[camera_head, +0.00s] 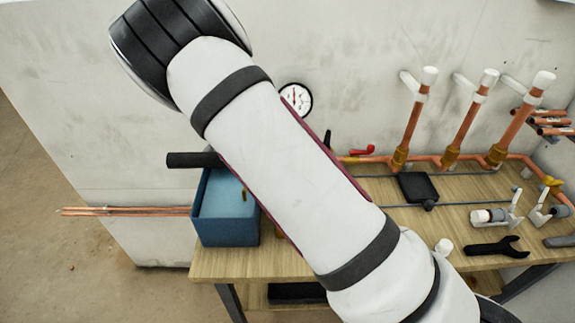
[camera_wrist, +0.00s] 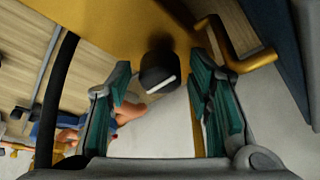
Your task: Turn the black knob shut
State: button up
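In the wrist view the black knob (camera_wrist: 158,74) has a rounded shape with a white line across it. It sits against a yellow-brown surface (camera_wrist: 112,22). My gripper (camera_wrist: 160,100) is open, with one green-padded finger to the left of the knob and one to the right. Gaps show on both sides, so neither finger touches it. The knob lies between the fingers in the picture; how far off it is in depth I cannot tell. In the head view my arm covers the middle, and I make out neither the gripper nor the knob there.
A bent yellow bar (camera_wrist: 240,58) stands right of the knob, close to the right finger. In the head view a blue box (camera_head: 227,222) sits at the wooden bench's left end. Copper pipes (camera_head: 460,130), a red lever (camera_head: 361,151) and a black wrench (camera_head: 497,246) lie right of my arm.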

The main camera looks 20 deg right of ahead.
jog(key=v, duration=1.2)
dwell(0.4)
jog(key=s+d+r+n+t+y, duration=0.1)
jog(key=s+r+n, duration=0.3)
jog(key=s, duration=0.6)
jog(key=s+d+r+n+t+y, duration=0.1)
jog(key=s+r+n, duration=0.3)
jog(key=s+r, duration=0.4)
jog(key=s+d+r+n+y, duration=0.1)
jog(key=s+r+n, duration=0.3)
jog(key=s, duration=0.9)
jog(key=shift+s+d+r+t+y, duration=0.4)
jog(key=shift+d+r, duration=0.5)
jog(key=shift+r, duration=0.4)
